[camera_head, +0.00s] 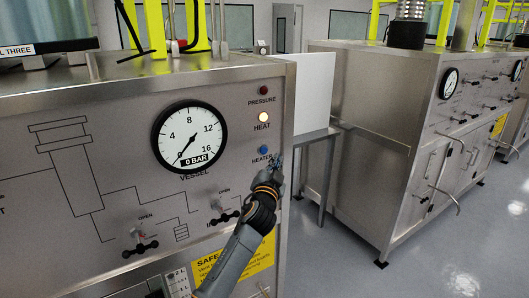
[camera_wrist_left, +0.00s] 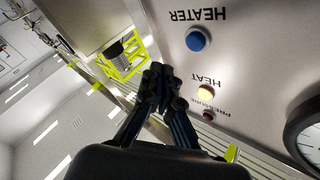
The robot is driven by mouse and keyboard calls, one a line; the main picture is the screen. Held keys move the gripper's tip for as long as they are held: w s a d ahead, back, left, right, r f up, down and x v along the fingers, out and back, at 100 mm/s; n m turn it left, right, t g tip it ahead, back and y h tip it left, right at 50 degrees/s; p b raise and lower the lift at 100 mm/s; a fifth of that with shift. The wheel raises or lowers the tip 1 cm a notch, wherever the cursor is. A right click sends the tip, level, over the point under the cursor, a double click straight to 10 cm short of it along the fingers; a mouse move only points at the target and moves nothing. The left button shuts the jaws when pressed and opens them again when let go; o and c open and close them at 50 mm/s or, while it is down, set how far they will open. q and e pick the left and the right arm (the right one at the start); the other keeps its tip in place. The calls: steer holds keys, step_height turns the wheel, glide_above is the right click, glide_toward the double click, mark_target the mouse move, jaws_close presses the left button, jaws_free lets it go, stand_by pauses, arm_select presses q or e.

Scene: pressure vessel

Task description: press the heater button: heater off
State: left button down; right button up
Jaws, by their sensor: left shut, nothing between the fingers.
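The round blue heater button (camera_head: 262,149) sits on the steel front panel (camera_head: 215,85), with the word HEATER under or beside it partly covered by my gripper. It also shows in the left wrist view (camera_wrist_left: 197,39). Above it the HEAT lamp (camera_head: 264,117) glows pale yellow, and it shows in the wrist view too (camera_wrist_left: 206,92). My left gripper (camera_head: 276,162) is shut and empty, just below and right of the button. In the wrist view its closed fingertips (camera_wrist_left: 158,72) are apart from the button in the picture. Whether they touch the panel I cannot tell. My right gripper is not in view.
A dark red PRESSURE lamp (camera_head: 264,89) is above the HEAT lamp. The vessel gauge (camera_head: 190,137) reads near 0 bar. Valve handles (camera_head: 139,243) stick out lower on the panel. A white board (camera_head: 313,88) and a second steel cabinet (camera_head: 375,150) stand to the right.

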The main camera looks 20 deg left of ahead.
mark_target(264, 150)
arm_select(q)
steer(key=w+a, duration=0.2)
steer(key=a, duration=0.1)
steer(key=shift+w+b, duration=0.1)
steer(key=shift+b, duration=0.2)
stand_by(0.8)
stand_by(0.5)
steer(key=shift+w+a, duration=0.25)
steer(key=shift+a, duration=0.05)
steer(key=shift+w+a+r, duration=0.1)
steer(key=shift+w+a, duration=0.15)
steer(key=shift+a, duration=0.1)
stand_by(0.8)
stand_by(0.3)
steer(key=shift+s+d, duration=0.5)
steer(key=shift+d, duration=0.15)
